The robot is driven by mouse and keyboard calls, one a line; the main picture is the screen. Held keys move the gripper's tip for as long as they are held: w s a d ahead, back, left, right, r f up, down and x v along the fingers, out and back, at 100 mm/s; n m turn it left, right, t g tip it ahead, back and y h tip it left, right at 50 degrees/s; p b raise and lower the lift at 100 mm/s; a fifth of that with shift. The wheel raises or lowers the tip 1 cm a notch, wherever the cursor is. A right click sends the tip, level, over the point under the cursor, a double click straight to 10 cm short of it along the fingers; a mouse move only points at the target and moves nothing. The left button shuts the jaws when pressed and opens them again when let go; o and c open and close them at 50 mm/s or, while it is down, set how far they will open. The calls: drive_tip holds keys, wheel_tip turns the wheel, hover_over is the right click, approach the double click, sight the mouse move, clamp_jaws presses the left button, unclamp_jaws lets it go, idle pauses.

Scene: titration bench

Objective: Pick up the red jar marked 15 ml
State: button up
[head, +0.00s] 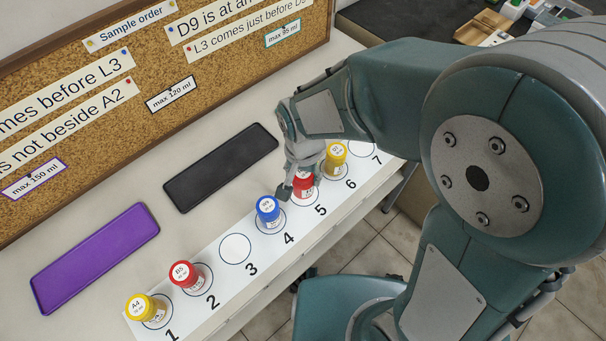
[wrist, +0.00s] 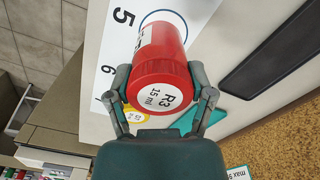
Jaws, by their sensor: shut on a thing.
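The red jar marked R3, 15 ml (wrist: 161,60) fills the middle of the wrist view, its white lid label facing the camera. My gripper (wrist: 160,88) has one finger on each side of its lid and is shut on it. In the head view the red jar (head: 303,187) is at circle 5 of the numbered strip, partly hidden by my gripper (head: 300,180). Whether its base touches the strip I cannot tell.
On the numbered strip (head: 262,264) stand a yellow jar A4 (head: 140,307), a red jar B5 (head: 183,275), a blue jar (head: 268,209) close left of my gripper and a yellow jar (head: 335,156) close right. Circle 3 is empty. Purple (head: 95,258) and black (head: 221,167) trays lie behind.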

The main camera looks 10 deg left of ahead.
drive_tip(key=s+r, duration=0.8)
drive_tip(key=s, duration=0.4)
drive_tip(key=shift+d, duration=0.45)
